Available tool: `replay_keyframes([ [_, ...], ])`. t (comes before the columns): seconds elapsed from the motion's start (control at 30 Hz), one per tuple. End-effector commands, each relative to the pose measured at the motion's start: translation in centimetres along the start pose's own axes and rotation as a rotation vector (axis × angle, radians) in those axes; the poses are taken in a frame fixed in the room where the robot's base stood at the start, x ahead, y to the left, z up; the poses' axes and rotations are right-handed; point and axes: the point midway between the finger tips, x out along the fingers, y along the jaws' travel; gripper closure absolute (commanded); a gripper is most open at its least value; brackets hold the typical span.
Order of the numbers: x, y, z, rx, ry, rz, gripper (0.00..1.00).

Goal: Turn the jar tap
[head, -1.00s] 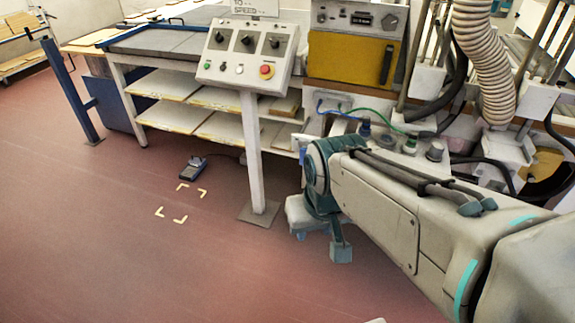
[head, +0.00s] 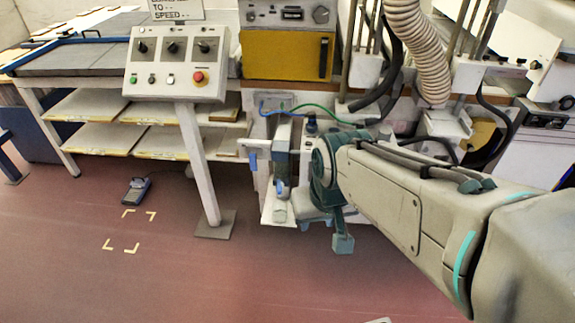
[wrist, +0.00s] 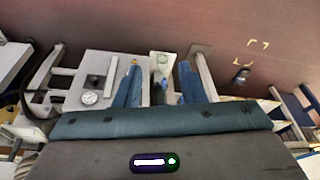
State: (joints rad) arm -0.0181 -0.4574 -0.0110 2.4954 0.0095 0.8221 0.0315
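In the wrist view my gripper (wrist: 160,64) shows as two blue fingers set well apart, so it is open. A pale upright piece (wrist: 162,64) with a greenish end shows in the gap between the fingers. I cannot tell whether it is the jar tap, or whether a finger touches it. In the head view my arm ends low at the front of the white bench, beside a grey-blue upright part (head: 282,160). My wrist hides part of that area, and no jar is clear to me there.
A control console (head: 177,62) with a red button stands on a post (head: 198,160) to the left. A yellow-fronted unit (head: 288,55) and a ribbed hose (head: 418,50) are above the bench. A pedal (head: 136,190) lies on the open floor.

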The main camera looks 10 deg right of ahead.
Motion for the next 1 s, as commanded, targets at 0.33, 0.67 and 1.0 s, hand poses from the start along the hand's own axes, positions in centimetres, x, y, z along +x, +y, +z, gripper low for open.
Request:
replay_keyframes([
  [0.33, 14.1, -1.7, -9.6, 0.145, 0.235, -0.069, 0.64],
  [0.67, 28.2, -1.1, -16.8, 0.277, 0.534, -0.018, 0.64],
  [1.0, 40.7, -0.2, -19.9, 0.252, 0.905, 0.086, 0.64],
])
